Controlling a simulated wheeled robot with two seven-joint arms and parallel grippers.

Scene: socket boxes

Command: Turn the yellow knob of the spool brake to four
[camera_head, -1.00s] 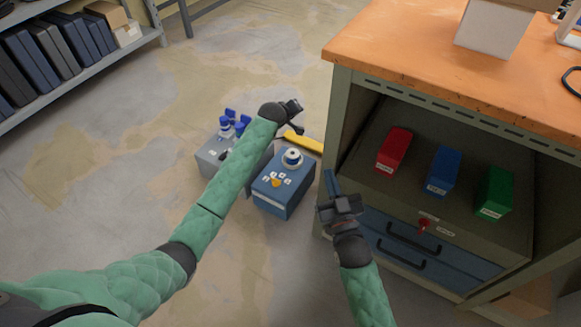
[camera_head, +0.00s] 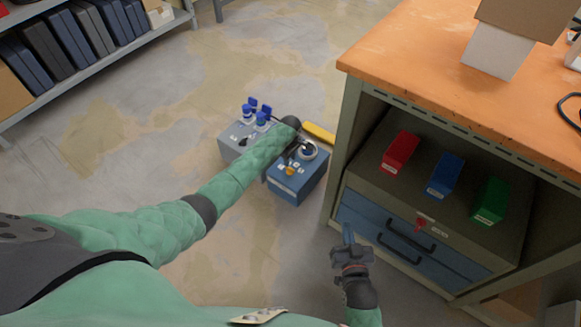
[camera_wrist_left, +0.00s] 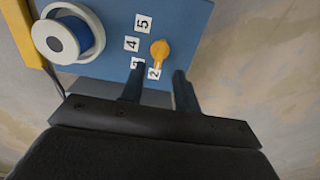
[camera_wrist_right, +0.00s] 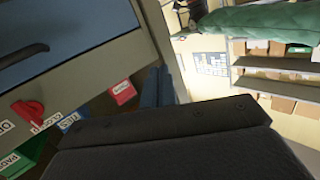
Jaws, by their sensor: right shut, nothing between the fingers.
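The spool brake is a blue box (camera_head: 298,184) on the floor, with a white spool on top. Its yellow knob (camera_head: 289,171) shows in front of the spool. In the left wrist view the knob (camera_wrist_left: 160,50) sits beside number labels 5, 4, 3 and 2, and its narrow end points toward 2. My left gripper (camera_head: 291,159) is over the box. In the left wrist view its fingers (camera_wrist_left: 158,82) are open, with the knob just beyond the gap between the tips, apparently untouched. My right gripper (camera_head: 348,238) is shut and empty in front of the cabinet.
A grey box (camera_head: 237,145) with blue parts stands left of the blue box. A yellow bar (camera_head: 319,133) lies behind it. The cabinet (camera_head: 345,160) with an orange top, drawers and red, blue and green boxes stands to the right. The floor at left is clear.

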